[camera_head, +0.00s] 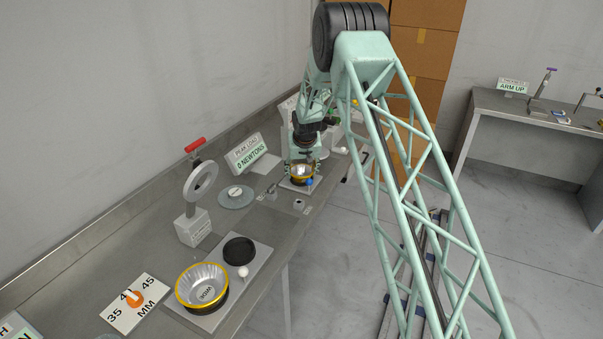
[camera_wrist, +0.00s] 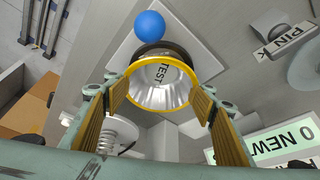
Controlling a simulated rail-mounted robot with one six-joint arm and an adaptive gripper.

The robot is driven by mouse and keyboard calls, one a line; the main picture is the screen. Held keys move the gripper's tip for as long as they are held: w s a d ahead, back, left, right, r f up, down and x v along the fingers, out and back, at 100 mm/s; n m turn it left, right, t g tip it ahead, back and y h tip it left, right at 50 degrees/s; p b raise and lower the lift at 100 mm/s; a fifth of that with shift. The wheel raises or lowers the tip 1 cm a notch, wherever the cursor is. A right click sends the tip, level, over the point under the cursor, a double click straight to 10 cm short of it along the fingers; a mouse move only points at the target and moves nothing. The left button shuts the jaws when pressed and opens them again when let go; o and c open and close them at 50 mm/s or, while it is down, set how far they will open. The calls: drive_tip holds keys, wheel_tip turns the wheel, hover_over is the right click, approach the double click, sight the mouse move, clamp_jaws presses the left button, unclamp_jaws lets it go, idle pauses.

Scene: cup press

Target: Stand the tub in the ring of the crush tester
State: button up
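A silver tub with a yellow rim (camera_wrist: 158,82) and a label reading TEST lies between the fingertips of my gripper (camera_wrist: 162,100) in the wrist view. The two ribbed fingers are at opposite sides of its rim; I cannot tell whether both press on it. The tub also shows in the head view (camera_head: 301,170), low over a light plate (camera_head: 287,184), with a dark round edge beneath it. I cannot tell whether it rests there or is raised. A device with a grey ring (camera_head: 201,182) and red handle stands by the wall; its function is unclear.
A second yellow-rimmed tub (camera_head: 189,279) sits nearest on a plate, beside a black disc (camera_head: 239,251) and white ball (camera_head: 243,272). A dial board (camera_head: 122,314), round grey disc (camera_head: 237,197) and peak-load sign (camera_head: 246,154) stand nearby. A blue ball (camera_wrist: 149,26) is by the held-over plate.

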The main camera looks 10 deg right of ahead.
drive_tip(key=shift+f, duration=0.15)
drive_tip(key=o, duration=0.6)
drive_tip(key=shift+s+r, duration=0.2)
drive_tip(key=shift+r, duration=0.45)
drive_tip(key=v, duration=1.1)
drive_tip(key=shift+r, duration=0.1)
idle(0.6)
